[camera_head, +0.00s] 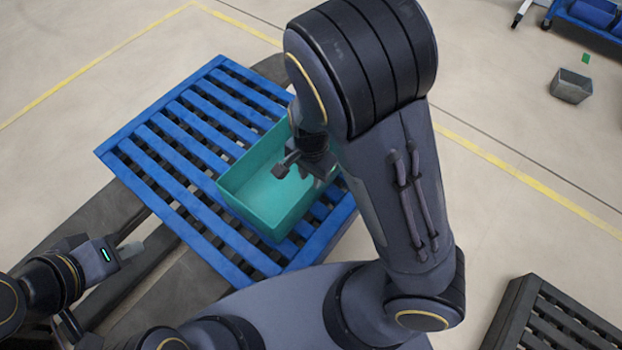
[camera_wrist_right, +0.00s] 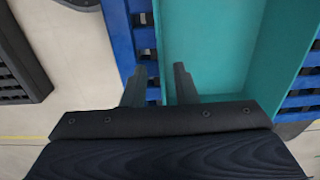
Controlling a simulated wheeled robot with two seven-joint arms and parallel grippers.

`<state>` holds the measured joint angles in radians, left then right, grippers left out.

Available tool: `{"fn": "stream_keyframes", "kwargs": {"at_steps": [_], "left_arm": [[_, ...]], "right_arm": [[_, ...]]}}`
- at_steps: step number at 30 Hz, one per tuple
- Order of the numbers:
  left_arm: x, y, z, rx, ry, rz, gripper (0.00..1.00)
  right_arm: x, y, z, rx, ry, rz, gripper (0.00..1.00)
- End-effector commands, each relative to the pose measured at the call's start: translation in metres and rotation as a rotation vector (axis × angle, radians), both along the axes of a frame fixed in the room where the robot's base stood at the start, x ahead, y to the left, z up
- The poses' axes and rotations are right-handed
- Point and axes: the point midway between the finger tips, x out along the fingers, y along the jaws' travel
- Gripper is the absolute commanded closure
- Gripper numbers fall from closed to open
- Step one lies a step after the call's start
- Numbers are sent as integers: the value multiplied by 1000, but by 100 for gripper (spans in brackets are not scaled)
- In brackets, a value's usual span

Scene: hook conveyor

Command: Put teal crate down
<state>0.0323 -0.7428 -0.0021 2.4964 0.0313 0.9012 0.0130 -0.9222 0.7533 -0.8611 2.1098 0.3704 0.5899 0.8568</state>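The teal crate (camera_head: 262,208) sits on the blue slatted pallet (camera_head: 160,150), near its right side, and looks empty. My right gripper (camera_head: 303,170) is at the crate's right side, where my arm hides part of the rim. In the right wrist view, its two fingers (camera_wrist_right: 160,88) are apart, one over the blue slats and one over the crate (camera_wrist_right: 215,50), with the crate's side edge between them. Neither finger is seen pressing on the wall. My left gripper (camera_head: 125,252) is low at the left, away from the crate; its finger opening is not clear.
Bare blue slats lie left of the crate. A dark slatted pallet (camera_head: 550,318) is at the lower right. A small grey bin (camera_head: 571,86) stands on the floor at the upper right, near a blue cart (camera_head: 597,22). Yellow lines mark the open floor.

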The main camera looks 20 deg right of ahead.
Motion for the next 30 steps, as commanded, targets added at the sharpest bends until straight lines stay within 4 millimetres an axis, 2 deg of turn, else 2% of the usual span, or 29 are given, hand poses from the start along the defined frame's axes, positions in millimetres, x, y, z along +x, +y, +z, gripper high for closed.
{"fn": "stream_keyframes", "kwargs": {"at_steps": [1,6,10,17,20,23,30], "left_arm": [[0,0,10,0,0,0,100],[0,0,21,0,0,0,100],[0,0,24,0,0,0,100],[0,0,24,0,0,0,100],[0,0,24,0,0,0,100],[0,0,24,0,0,0,100],[0,0,24,0,0,0,100]], "right_arm": [[1,1,17,2,-3,1,74],[0,0,42,1,-2,0,74],[0,0,50,0,0,1,74],[-3,0,54,29,9,9,74],[-12,0,61,107,22,42,74],[-26,-1,76,225,20,108,74],[-57,-14,131,441,-135,330,74]]}}
